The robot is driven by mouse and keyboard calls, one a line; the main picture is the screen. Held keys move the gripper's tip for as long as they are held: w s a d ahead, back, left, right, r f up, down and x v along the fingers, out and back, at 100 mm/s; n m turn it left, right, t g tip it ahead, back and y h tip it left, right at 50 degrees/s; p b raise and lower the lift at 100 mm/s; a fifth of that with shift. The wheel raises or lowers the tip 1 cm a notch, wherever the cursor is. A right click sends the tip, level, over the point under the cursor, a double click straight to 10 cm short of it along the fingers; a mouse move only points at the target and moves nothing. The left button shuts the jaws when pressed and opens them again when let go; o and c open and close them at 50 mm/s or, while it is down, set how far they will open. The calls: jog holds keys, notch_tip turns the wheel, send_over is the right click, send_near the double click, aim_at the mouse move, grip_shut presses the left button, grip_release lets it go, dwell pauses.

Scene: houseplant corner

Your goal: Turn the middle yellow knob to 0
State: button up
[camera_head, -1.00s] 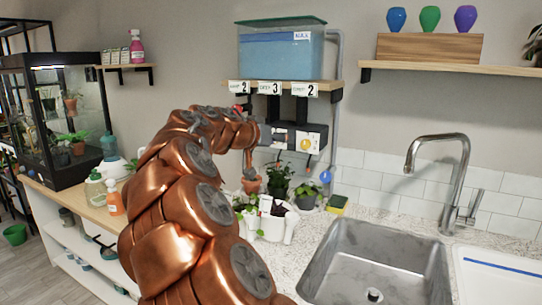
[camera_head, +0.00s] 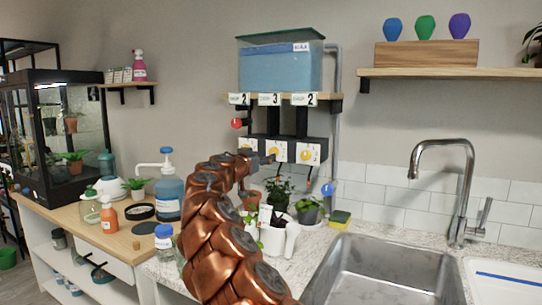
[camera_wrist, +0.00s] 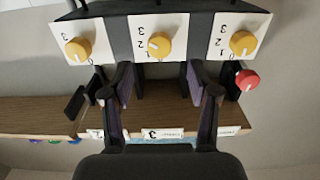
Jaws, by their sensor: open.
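The middle yellow knob (camera_head: 276,150) sits on a white dial plate on the dark dispenser box under the water tank. In the wrist view, which is upside down, the middle knob (camera_wrist: 159,44) shows with dial digits beside it; its exact setting is hard to read. My gripper (camera_wrist: 160,75) is open and empty, its two fingers apart, with the middle knob beyond and between them, not touched. In the head view my gripper (camera_head: 266,159) is in front of the box near the middle dial.
Yellow knobs flank it at left (camera_wrist: 78,48) and right (camera_wrist: 243,42) in the wrist view. A red knob (camera_wrist: 247,80) is close by. The tank (camera_head: 280,67) stands on a shelf with cards 2, 3, 2. Potted plants (camera_head: 278,193) stand below; the sink (camera_head: 385,270) is at right.

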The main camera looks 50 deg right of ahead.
aim_at(274, 152)
jog(key=p+x, duration=0.1)
jog(key=x, duration=0.5)
dwell(0.4)
jog(key=shift+d, duration=0.15)
jog(key=shift+c, duration=0.2)
grip_shut()
jog(key=shift+f, duration=0.1)
